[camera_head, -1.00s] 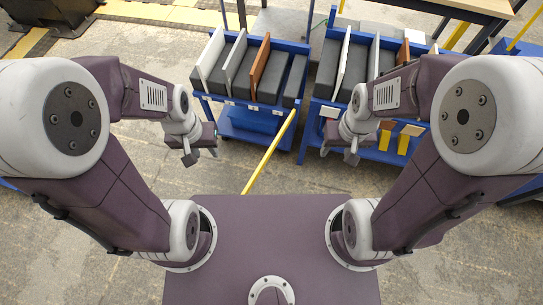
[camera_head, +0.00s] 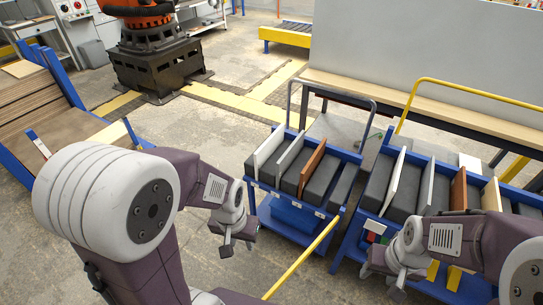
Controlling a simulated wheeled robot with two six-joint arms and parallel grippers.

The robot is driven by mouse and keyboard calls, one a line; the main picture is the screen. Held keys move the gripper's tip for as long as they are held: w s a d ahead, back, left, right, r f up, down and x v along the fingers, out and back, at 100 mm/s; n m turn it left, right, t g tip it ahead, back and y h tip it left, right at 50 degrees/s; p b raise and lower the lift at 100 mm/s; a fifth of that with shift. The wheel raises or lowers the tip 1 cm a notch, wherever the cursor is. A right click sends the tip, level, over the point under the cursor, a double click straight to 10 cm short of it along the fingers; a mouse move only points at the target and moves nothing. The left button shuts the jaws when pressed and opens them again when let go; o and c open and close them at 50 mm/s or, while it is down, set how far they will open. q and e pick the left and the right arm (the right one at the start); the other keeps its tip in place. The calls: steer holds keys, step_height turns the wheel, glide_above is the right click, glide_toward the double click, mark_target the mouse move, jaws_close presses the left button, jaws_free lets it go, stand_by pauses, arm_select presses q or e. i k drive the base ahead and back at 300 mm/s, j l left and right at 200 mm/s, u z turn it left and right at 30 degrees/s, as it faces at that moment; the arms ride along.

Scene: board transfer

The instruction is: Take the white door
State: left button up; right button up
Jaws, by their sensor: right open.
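A white board (camera_head: 268,149), the likely white door, stands upright at the left end of the left blue cart (camera_head: 297,206). To its right stand a light grey board (camera_head: 290,152) and a brown board (camera_head: 312,168), with dark blocks between them. The right blue cart (camera_head: 345,254) also holds a white board (camera_head: 393,181) at its left end, a pale board, a brown board (camera_head: 458,190) and a cream board. My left gripper (camera_head: 238,244) is open and empty, in front of the left cart. My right gripper (camera_head: 388,280) is open and empty, before the right cart; my arm partly hides that cart.
A long table (camera_head: 440,112) and a grey panel stand behind the carts. An orange robot on a dark base (camera_head: 160,65) is at the back left. A blue rack of boards (camera_head: 50,105) is at the left.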

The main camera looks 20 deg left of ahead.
mark_target(266, 151)
steer(key=i+j+z, duration=0.4)
steer(key=j, duration=0.4)
steer(key=j+z, duration=0.4)
steer(key=j, duration=0.4)
steer(key=i+j+z, duration=0.1)
steer(key=j+z, duration=0.35)
steer(key=j, duration=0.5)
steer(key=k+j+z, duration=0.1)
steer(key=j+z, duration=0.3)
steer(key=j, duration=0.45)
